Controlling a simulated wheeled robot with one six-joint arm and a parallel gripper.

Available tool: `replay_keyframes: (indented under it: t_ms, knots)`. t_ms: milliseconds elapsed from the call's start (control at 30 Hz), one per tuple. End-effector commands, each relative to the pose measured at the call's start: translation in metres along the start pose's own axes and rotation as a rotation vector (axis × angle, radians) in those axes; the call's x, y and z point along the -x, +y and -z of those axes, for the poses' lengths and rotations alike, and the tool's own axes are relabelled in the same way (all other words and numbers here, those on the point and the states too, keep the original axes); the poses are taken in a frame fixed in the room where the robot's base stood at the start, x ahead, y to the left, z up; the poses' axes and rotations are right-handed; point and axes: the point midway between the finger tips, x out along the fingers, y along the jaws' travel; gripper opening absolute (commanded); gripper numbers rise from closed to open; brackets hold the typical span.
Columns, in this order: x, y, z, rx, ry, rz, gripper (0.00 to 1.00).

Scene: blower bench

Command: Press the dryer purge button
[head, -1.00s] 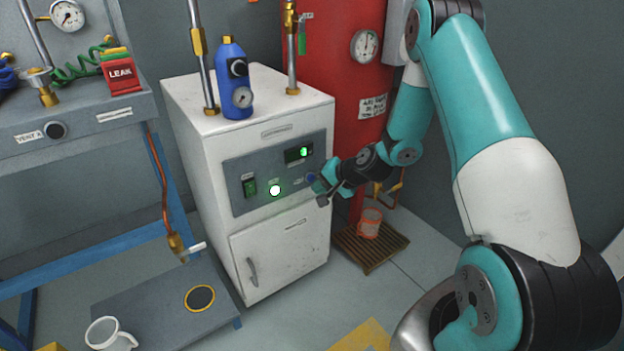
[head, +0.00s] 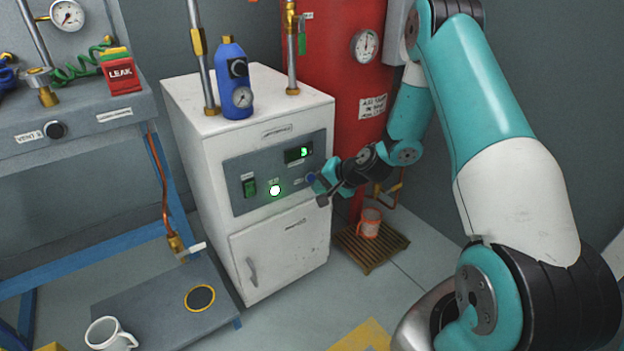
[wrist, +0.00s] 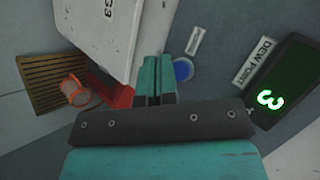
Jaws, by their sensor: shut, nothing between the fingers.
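The dryer is a white cabinet (head: 281,247) with a grey control panel (head: 237,167) on its front. A round blue button (head: 311,177) sits at the panel's right end, partly hidden by my gripper. I take it to be the purge button, though its small label is not readable. The blue button also shows in the wrist view (wrist: 183,69), just right of my fingertips. My gripper (head: 319,188) is shut and empty, right at the button. I cannot tell whether it touches. The teal fingers also show together in the wrist view (wrist: 154,78).
The panel also holds a green switch (head: 250,187), a lit white lamp (head: 275,190) and a dew point display (head: 299,153) reading 3. A red tank (head: 335,75) stands behind. An orange mug (head: 369,223) sits on a slatted wooden mat (head: 388,249) at right.

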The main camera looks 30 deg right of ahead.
Motion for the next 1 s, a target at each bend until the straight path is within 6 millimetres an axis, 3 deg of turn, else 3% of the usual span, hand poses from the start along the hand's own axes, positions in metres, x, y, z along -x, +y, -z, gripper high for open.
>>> replay_keyframes:
  t_ms: [1000]
  knots:
    - [-0.0065, -0.0051, 0.0045, 0.0, 0.0, 0.0, 0.0]
